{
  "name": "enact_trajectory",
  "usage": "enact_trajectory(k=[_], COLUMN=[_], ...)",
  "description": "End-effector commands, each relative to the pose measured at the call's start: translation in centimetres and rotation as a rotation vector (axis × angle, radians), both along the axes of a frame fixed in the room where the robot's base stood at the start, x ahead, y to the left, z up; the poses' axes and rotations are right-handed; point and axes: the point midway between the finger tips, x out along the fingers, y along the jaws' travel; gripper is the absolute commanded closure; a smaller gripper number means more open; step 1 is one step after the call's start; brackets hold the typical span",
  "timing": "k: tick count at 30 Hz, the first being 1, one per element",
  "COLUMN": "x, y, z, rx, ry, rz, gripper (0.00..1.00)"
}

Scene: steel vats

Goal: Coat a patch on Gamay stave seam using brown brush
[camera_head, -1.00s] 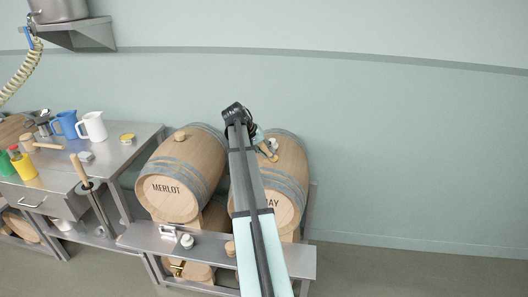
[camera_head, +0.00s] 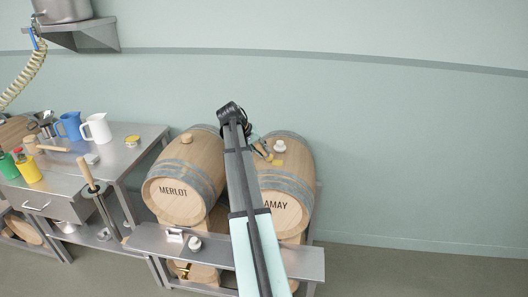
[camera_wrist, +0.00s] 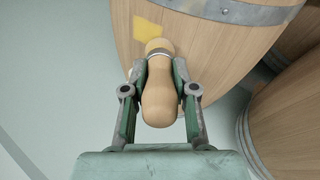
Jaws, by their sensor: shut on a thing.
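The Gamay barrel (camera_head: 287,187) lies on its side on the rack, its label partly hidden by my arm and reading "AMAY". A yellow patch (camera_head: 277,162) is on its upper side near a pale bung (camera_head: 280,146). In the wrist view the yellow patch (camera_wrist: 146,29) shows on the barrel's staves (camera_wrist: 205,42). My gripper (camera_wrist: 160,85) is shut on the tan wooden handle of the brush (camera_wrist: 159,97). The brush points toward the barrel beside the patch; its bristles are hidden, so contact cannot be told. In the head view my gripper (camera_head: 261,148) is small and partly hidden.
The Merlot barrel (camera_head: 184,178) lies just left of the Gamay barrel. A steel shelf (camera_head: 215,252) runs in front of both. A steel table (camera_head: 125,150) with jugs and bottles stands at the left. The wall and floor at the right are clear.

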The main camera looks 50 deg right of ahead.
Motion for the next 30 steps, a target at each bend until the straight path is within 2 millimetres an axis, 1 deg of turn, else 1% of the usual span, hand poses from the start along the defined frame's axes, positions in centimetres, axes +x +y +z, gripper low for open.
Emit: enact_trajectory(k=[1,2,5,18,22,30], x=[0.1,0.1,0.2,0.7,0.8,0.8], y=[-0.1,0.0,0.1,0.6,0.7,0.7], z=[1.8,2.5,3.1,7.0,7.5,7.5], rx=[-0.004,-0.004,-0.002,-0.002,-0.002,-0.002], ry=[-0.003,-0.003,-0.001,-0.001,0.000,0.000], rz=[0.000,0.000,0.002,0.012,0.013,0.013], gripper=[1.00,1.00,1.00,1.00,1.00,1.00])
